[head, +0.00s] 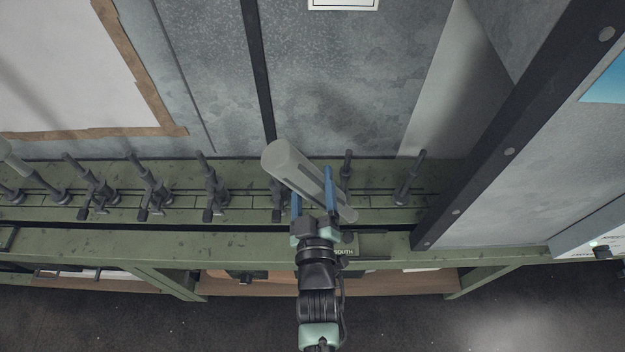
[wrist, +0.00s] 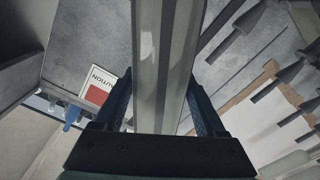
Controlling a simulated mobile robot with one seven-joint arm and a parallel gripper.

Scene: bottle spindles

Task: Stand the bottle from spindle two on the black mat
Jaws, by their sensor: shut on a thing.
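A grey cylindrical bottle (head: 298,170) is between the two blue fingers of my gripper (head: 312,190), tilted with its wide end up and to the left. My gripper is shut on it, above the green rail of spindles. In the wrist view the bottle (wrist: 165,60) fills the space between the fingers (wrist: 160,105). Several dark spindles (head: 215,185) stand in a row on the green bench (head: 180,200). The bottle and gripper partly hide the spindles behind them. I cannot make out spindle numbers. I do not see a black mat.
A second pale bottle (head: 14,160) is at the far left of the row. A dark diagonal post (head: 510,150) stands to the right. A grey wall (head: 340,80) rises behind the bench. A sign reading CAUTION (wrist: 97,90) shows in the wrist view.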

